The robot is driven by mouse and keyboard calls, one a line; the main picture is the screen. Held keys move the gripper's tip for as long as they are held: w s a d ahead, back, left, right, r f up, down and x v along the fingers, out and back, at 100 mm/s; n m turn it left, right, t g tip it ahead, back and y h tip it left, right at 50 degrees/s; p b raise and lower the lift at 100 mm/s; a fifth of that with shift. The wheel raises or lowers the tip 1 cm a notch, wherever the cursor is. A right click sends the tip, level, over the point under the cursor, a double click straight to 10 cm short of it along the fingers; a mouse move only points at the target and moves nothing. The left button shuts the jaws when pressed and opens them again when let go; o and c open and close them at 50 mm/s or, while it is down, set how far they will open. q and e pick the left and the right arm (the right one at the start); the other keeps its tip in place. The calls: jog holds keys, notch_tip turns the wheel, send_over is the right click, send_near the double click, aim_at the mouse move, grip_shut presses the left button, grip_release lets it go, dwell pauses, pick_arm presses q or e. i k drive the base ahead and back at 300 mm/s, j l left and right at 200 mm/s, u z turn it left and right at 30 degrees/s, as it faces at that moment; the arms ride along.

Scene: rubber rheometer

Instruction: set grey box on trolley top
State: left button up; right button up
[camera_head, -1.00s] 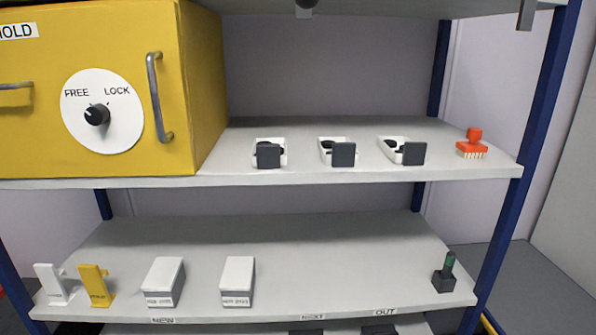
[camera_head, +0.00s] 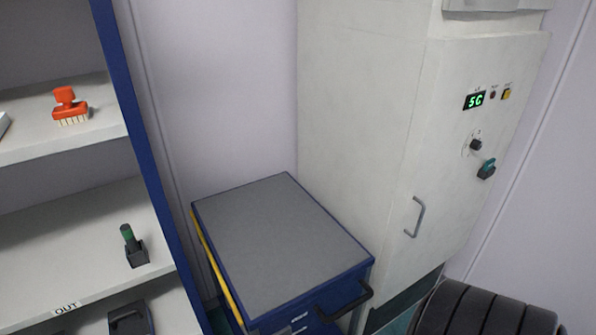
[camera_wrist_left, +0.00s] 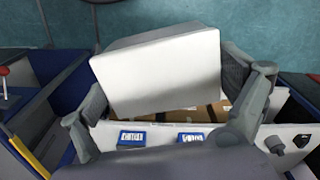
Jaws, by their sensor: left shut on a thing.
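The trolley stands between the shelf rack and a tall cabinet in the head view. Its flat grey trolley top (camera_head: 280,235) has a blue rim and is bare. In the left wrist view my left gripper (camera_wrist_left: 165,85) is shut on a pale grey box (camera_wrist_left: 160,70), one finger on each side. The box is slightly tilted in that view. Neither my left gripper nor the box shows in the head view. My right gripper is in neither view.
The tall cabinet (camera_head: 370,110) borders the trolley on the right. The blue rack post (camera_head: 150,150) is on the left. A red-orange brush (camera_head: 69,108) and a green-topped item (camera_head: 132,245) sit on the shelves. Blue-labelled white surfaces (camera_wrist_left: 160,138) lie below the box in the wrist view.

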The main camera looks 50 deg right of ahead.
aim_at(293, 255)
jog(key=k+l, duration=0.1)
jog(key=l, duration=0.85)
jog(key=k+l, duration=0.15)
jog(key=l, duration=0.3)
jog(key=k+l, duration=0.1)
jog(key=l, duration=0.35)
jog(key=l+u, duration=0.1)
jog(key=l, duration=0.35)
jog(key=k, duration=0.05)
